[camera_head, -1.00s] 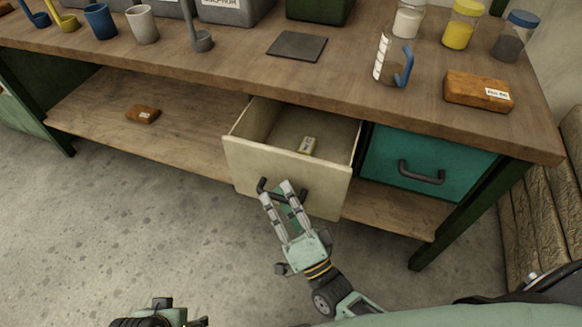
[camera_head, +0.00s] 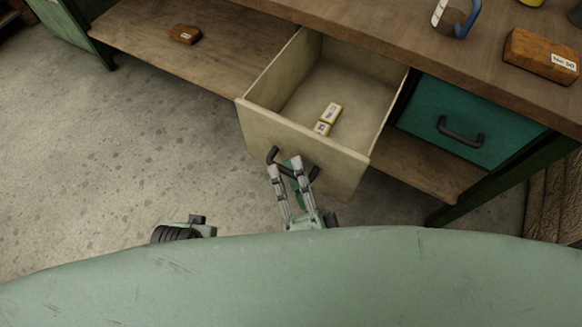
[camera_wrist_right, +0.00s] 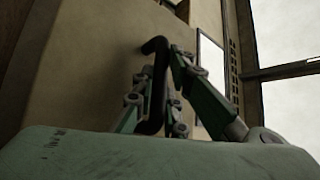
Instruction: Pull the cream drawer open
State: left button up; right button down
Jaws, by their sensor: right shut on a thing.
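The cream drawer (camera_head: 330,158) is pulled well out from under the workbench in the head view, with its inside showing. Two small pale labelled blocks (camera_head: 328,118) lie in it. My right gripper (camera_head: 288,168) is shut on the drawer's dark handle (camera_head: 313,173). In the right wrist view, the fingers of my right gripper (camera_wrist_right: 162,85) sit on both sides of the handle (camera_wrist_right: 155,48), against the cream front (camera_wrist_right: 95,55). Part of my left arm shows at the bottom left of the head view, but its fingers do not show.
A teal drawer (camera_head: 465,120) with a dark handle is shut to the right. A brown block (camera_head: 184,34) lies on the lower shelf (camera_head: 220,62). On the bench top (camera_head: 400,30) are a mug (camera_head: 455,18) and a labelled brown block (camera_head: 541,55). The floor at left is clear.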

jog(key=shift+f, duration=0.1)
jog(key=c, duration=2)
grip_release()
jog(key=shift+c, duration=0.2)
jog(key=v, duration=1.2)
jog(key=shift+s+d, duration=0.1)
jog(key=shift+d, duration=0.05)
